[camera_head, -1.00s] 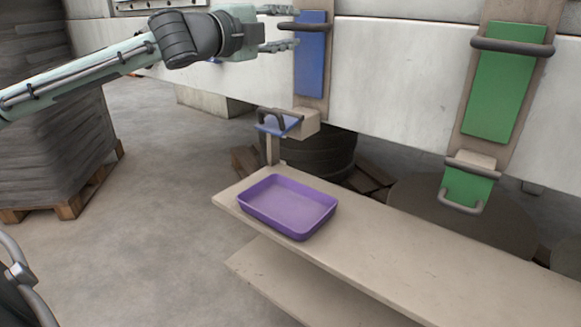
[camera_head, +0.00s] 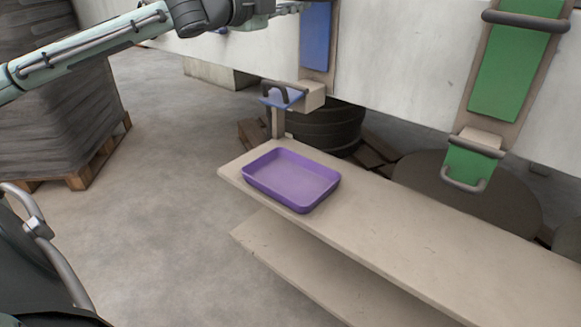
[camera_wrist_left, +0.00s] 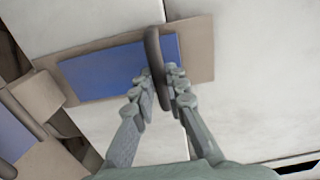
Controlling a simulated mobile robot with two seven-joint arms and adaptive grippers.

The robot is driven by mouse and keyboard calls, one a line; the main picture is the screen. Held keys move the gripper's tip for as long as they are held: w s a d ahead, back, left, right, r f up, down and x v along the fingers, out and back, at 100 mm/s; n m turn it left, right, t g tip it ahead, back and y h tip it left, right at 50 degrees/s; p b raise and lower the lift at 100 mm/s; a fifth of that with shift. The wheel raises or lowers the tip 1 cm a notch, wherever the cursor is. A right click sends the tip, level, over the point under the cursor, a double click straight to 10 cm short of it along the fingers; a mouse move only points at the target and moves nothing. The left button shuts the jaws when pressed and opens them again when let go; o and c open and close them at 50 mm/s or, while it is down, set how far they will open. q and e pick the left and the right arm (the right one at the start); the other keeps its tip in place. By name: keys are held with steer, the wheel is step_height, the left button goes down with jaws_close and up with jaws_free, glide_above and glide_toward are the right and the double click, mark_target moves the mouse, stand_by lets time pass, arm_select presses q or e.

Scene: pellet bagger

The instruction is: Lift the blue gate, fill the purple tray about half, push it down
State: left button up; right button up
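The blue gate (camera_head: 316,38) is a flat upright panel on the white wall; its top is cut off in the head view. Its dark bar handle (camera_wrist_left: 153,45) shows in the left wrist view, crossing the blue panel. My left gripper (camera_wrist_left: 161,76) has its fingers on both sides of that handle and appears closed on it. In the head view, only the gripper's lower part (camera_head: 290,8) shows at the top edge. The purple tray (camera_head: 292,180) sits on the bench's left end, looking empty. My right gripper is out of view.
A small blue flap with a dark handle (camera_head: 280,97) sits at the spout, above and behind the tray. A green gate (camera_head: 515,70) and green flap (camera_head: 470,165) are at right. The beige bench (camera_head: 420,240) is clear right of the tray.

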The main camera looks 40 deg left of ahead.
arm_select(q)
steer(key=shift+r, duration=0.1)
jaws_close()
step_height(320, 180, up, 5)
steer(key=p, duration=0.4)
steer(key=shift+f, duration=0.25)
stand_by(6.6)
